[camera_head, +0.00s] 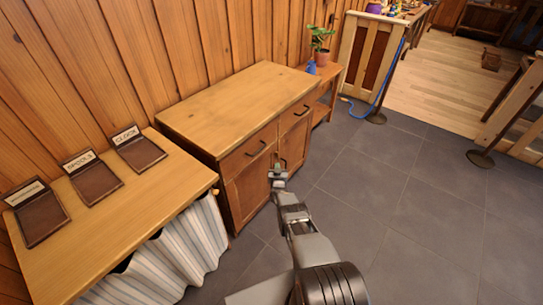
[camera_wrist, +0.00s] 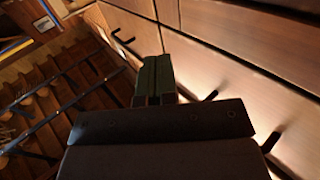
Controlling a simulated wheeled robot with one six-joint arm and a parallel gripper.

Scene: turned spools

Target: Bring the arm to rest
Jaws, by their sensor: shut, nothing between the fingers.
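My gripper (camera_head: 278,168) is at the end of my arm, which reaches up from the bottom of the head view. It is close in front of the doors of a wooden cabinet (camera_head: 246,186), near a dark door handle. I cannot tell whether it touches the door. In the wrist view my gripper (camera_wrist: 154,66) shows its two fingers together with nothing between them. The cabinet's front with its dark handles (camera_wrist: 210,98) fills the right side of that view.
The cabinet top is bare. A lower table (camera_head: 145,200) at left holds several labelled brown trays (camera_head: 139,151) and has a pale curtain below. A potted plant (camera_head: 321,42) stands on a small shelf at the back.

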